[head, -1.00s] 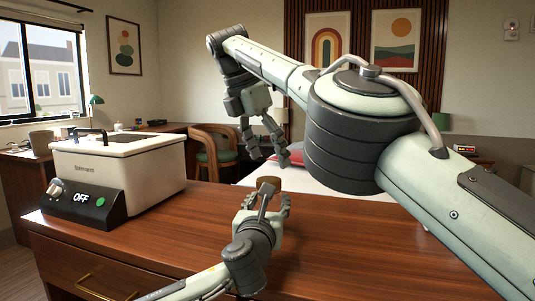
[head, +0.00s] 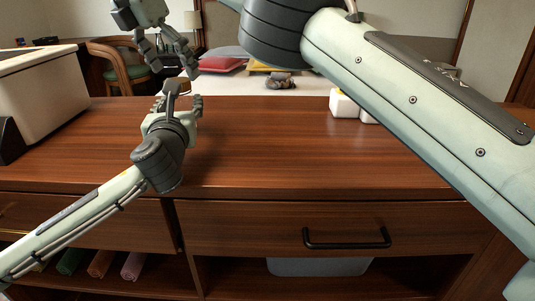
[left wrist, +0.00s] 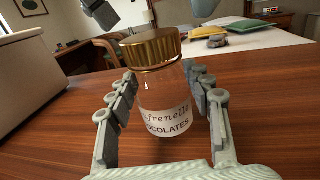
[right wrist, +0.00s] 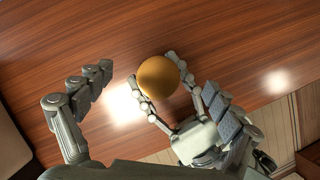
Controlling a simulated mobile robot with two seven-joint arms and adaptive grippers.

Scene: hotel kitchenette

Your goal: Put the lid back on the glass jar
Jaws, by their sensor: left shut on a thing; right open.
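The glass jar (left wrist: 160,108) stands upright between the fingers of my left gripper (left wrist: 158,80), which is shut on it. It has a white chocolates label. The gold lid (left wrist: 150,47) sits on top of the jar and looks level; I cannot tell whether it is screwed tight. In the head view my left gripper (head: 178,100) hides most of the jar. My right gripper (head: 166,55) is open and empty, above the jar. In the right wrist view the round lid top (right wrist: 158,78) lies between the spread right fingers, apart from them.
A white appliance (head: 40,95) stands at the left on the wooden counter (head: 270,150). White blocks (head: 350,106) are at the back right, partly behind my right arm. The middle of the counter is clear. A drawer with a black handle (head: 346,243) is below.

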